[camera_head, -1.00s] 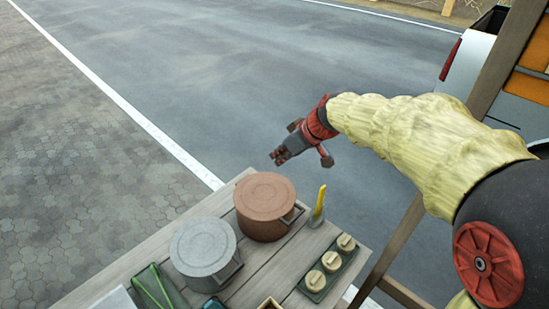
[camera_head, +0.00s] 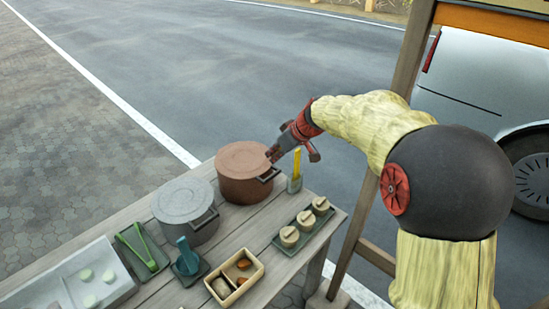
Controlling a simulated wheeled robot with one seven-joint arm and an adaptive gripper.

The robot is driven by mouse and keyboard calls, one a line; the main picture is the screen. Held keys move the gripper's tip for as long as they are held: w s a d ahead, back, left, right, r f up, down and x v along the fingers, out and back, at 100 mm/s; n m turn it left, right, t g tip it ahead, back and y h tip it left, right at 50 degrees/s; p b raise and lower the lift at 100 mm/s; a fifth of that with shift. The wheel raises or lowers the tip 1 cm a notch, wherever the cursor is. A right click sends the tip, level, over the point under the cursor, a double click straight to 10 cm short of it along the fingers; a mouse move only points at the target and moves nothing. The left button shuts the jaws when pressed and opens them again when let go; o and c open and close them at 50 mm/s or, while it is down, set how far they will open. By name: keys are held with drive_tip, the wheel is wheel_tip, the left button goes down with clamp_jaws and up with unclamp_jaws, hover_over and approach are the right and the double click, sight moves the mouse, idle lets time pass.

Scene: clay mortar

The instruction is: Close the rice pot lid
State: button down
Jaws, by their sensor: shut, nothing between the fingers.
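Two lidded pots stand side by side on the wooden table (camera_head: 150,258). One is a brown pot (camera_head: 245,186) at the far corner, the other a grey pot (camera_head: 203,232) nearer and to its left. The brown lid (camera_head: 240,158) and the grey lid (camera_head: 181,198) both appear to lie flat on their pots. I cannot tell which one is the rice pot. My gripper (camera_head: 272,155) is shut and empty, at the right rim of the brown pot. I cannot tell whether it touches the lid. My gripper and arm hide part of the road behind.
A yellow-handled tool (camera_head: 297,168) stands right of the brown pot, near a tray of round lidded containers (camera_head: 303,226). In front are a wooden box (camera_head: 240,292), a teal holder (camera_head: 187,257), green tongs (camera_head: 142,244) and a white tray (camera_head: 62,283). A wooden post (camera_head: 378,150) rises at right.

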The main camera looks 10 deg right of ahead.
wheel_tip(320, 180, down, 8)
drive_tip(key=s+d+t+b, duration=0.1)
drive_tip(key=b, duration=0.1)
drive_tip(key=shift+s+f+y, duration=0.15)
drive_tip(key=shift+s+y, duration=0.15)
drive_tip(key=shift+y, duration=0.1)
drive_tip(key=shift+f, duration=0.15)
drive_tip(key=shift+s+d, duration=0.1)
